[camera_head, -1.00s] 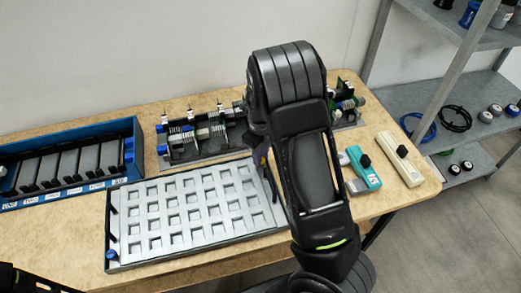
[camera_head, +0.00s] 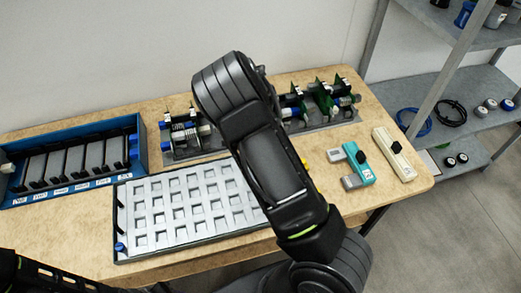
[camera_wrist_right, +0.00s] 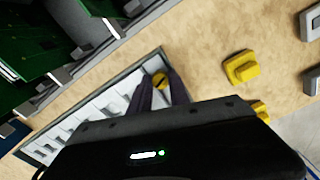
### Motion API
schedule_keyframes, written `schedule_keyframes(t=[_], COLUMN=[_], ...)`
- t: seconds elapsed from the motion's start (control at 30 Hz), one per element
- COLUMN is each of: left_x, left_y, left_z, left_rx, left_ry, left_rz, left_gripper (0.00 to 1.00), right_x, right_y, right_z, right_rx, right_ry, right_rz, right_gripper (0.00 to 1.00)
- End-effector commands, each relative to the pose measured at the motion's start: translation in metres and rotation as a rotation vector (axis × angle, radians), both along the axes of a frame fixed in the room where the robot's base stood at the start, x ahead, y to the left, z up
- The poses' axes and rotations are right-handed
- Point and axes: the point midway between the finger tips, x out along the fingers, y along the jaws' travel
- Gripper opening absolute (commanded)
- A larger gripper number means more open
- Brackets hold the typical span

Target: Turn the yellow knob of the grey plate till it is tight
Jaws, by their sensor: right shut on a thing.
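The grey plate (camera_head: 120,230), a pale tray with rows of square pockets and a dark rim, lies flat on the table in the head view. Its corner also shows in the right wrist view (camera_wrist_right: 147,62). The yellow knob (camera_wrist_right: 160,79) sits at that corner, between the dark fingertips of my right gripper (camera_wrist_right: 161,88). The right gripper is shut on the knob, which shows only at its top. In the head view my right arm hides this gripper, the knob and the plate's right end.
A blue rack (camera_head: 145,145) stands left. Board assemblies (camera_head: 318,105) stand behind the plate. Teal (camera_head: 360,165) and cream (camera_head: 393,153) devices lie right. Loose yellow pieces (camera_wrist_right: 240,67) lie on the table beside the plate. A shelf (camera_head: 450,140) stands beyond the table.

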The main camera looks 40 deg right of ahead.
Motion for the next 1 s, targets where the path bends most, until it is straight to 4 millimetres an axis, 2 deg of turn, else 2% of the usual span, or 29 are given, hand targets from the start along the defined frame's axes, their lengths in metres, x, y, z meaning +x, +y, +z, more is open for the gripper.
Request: schedule_keyframes(t=[0.2, 0.43, 1.0], left_x=[0.0001, 0.0002, 0.0], left_y=[0.0, 0.0, -0.0001], left_z=[0.0005, 0.0006, 0.0004], left_rx=[0.0, 0.0, 0.0], left_ry=[0.0, -0.001, 0.0], left_rz=[0.0, 0.0, 0.0], left_gripper=[0.34, 0.34, 0.34], right_x=[0.0035, 0.0031, 0.0029], right_y=[-0.002, -0.0013, -0.001], right_z=[0.0027, 0.0025, 0.0029], right_rx=[-0.011, -0.008, -0.001], right_ry=[-0.007, -0.008, -0.009], right_rz=[-0.169, -0.29, -0.344], right_gripper=[0.0, 0.0, 0.0])
